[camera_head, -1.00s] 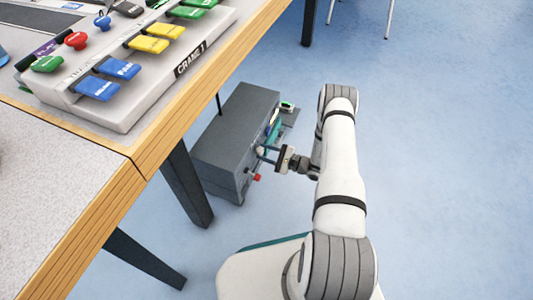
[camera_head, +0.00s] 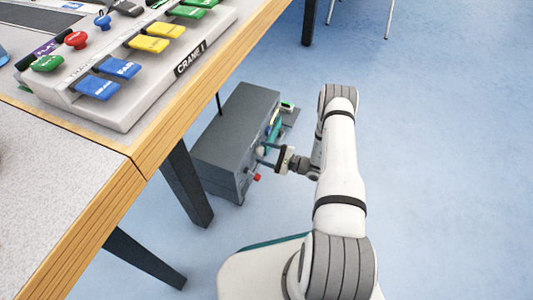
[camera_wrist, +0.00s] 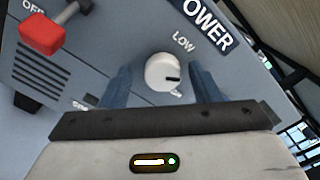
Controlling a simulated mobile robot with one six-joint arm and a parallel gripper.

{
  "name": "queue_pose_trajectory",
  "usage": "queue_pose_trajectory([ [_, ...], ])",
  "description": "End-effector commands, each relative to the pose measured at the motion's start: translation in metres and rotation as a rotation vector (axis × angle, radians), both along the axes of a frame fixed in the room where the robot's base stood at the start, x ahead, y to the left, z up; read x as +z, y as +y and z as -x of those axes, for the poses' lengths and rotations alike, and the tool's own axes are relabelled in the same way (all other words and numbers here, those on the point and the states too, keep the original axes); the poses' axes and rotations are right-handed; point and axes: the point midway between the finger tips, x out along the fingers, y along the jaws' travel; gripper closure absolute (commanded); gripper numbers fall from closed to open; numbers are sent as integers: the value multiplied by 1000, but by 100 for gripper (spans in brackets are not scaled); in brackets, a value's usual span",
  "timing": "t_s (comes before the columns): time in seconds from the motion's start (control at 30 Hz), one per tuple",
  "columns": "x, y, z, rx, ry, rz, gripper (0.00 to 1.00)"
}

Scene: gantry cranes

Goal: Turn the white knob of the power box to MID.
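The grey power box (camera_head: 222,148) stands on the floor beside the table. Its white knob (camera_wrist: 163,72) shows in the wrist view, with a dark mark on its right side. The word LOW (camera_wrist: 183,42) is printed above and to its right. Another label below the knob is partly hidden and unreadable. My gripper (camera_head: 265,155) is at the box's front face; in the wrist view its two fingers (camera_wrist: 162,86) stand apart, one on each side of the knob, with visible gaps. I cannot tell how deep they reach around it.
A red-tipped switch (camera_wrist: 42,34) sits at the upper left of the panel beside OFF. The table (camera_head: 140,160) with the crane control panel (camera_head: 140,105) overhangs near the box, and a table leg (camera_head: 187,185) stands close by. The floor to the right is clear.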

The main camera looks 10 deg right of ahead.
Motion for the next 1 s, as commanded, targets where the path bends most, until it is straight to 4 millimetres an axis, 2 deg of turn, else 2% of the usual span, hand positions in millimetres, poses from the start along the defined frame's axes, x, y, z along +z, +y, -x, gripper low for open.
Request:
queue_pose_trajectory([
  [0.27,1,-4,1,-4,-2,1,43],
  [0.7,2,-56,40,-4,-1,1,43],
  [1.0,0,-64,46,0,-1,1,43],
])
